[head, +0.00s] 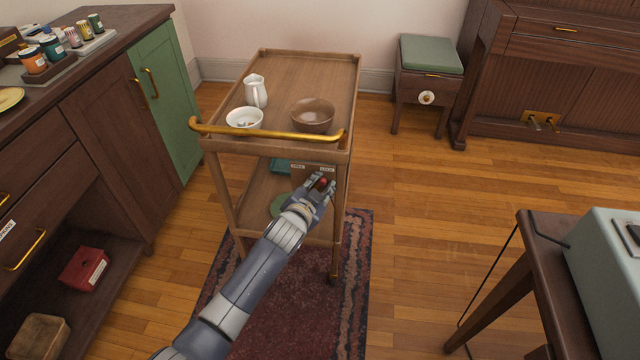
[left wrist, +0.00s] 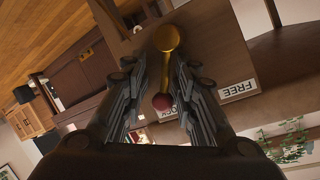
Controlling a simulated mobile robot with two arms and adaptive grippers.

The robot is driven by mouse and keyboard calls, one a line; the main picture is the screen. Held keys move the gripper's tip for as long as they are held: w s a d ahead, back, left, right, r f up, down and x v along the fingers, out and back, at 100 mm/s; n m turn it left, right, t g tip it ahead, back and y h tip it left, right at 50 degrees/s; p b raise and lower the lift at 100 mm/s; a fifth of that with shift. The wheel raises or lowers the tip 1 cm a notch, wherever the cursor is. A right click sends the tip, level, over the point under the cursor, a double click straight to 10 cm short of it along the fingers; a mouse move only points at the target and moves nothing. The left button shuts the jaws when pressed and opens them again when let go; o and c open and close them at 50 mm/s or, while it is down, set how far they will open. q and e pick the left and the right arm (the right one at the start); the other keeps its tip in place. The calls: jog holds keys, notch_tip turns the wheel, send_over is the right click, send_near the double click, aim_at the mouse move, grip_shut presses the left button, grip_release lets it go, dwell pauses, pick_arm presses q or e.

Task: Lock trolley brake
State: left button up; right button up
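The wooden trolley (head: 310,70) stands on a dark red rug. A brown panel below its top bears two small white labels; in the left wrist view one label (left wrist: 238,88) reads FREE, and the other is mostly hidden behind a finger. The brake lever (left wrist: 166,65) is brass with a red knob (left wrist: 162,102); the knob also shows in the head view (head: 323,181). My left gripper (head: 325,183) is at the panel, its fingers apart on either side of the lever. Whether a finger touches the knob is unclear. My right gripper is not in view.
A white jug (head: 256,91), a white bowl (head: 244,118) and a brown bowl (head: 312,115) stand on the trolley top behind a brass handle (head: 265,134). A dark cabinet (head: 105,120) is at left, a table (head: 550,285) at right. Wooden floor lies open between trolley and table.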

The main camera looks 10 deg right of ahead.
pick_arm(q)
jog(key=shift+r, duration=0.15)
jog(key=v, duration=1.2)
dwell(0.7)
